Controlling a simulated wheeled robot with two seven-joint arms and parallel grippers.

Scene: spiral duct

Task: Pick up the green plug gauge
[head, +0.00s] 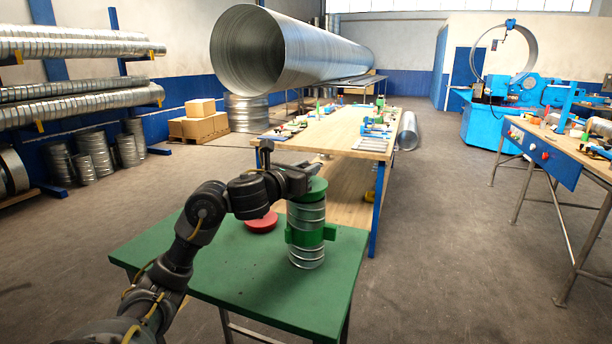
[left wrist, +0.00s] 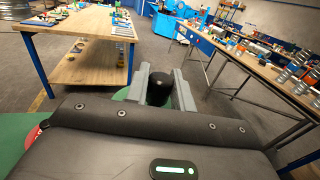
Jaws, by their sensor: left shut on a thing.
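The green plug gauge (head: 316,187) is a green disc at the top end of a short upright spiral duct piece (head: 306,216). A green clamp (head: 310,235) goes around the duct's middle. My left gripper (head: 308,171) is over the disc. In the left wrist view its two grey fingers (left wrist: 158,90) are shut on the gauge's black knob (left wrist: 158,86), with the green disc (left wrist: 122,93) below. I cannot tell how far the gauge sits inside the duct. A red disc (head: 262,222) lies on the green table (head: 225,262) beside the duct. My right gripper is not in view.
A wooden workbench (head: 335,137) with small tools stands just behind the green table. A large spiral duct (head: 290,52) lies above the floor at the back. Another bench (head: 565,148) stands at right. The floor between the benches is clear.

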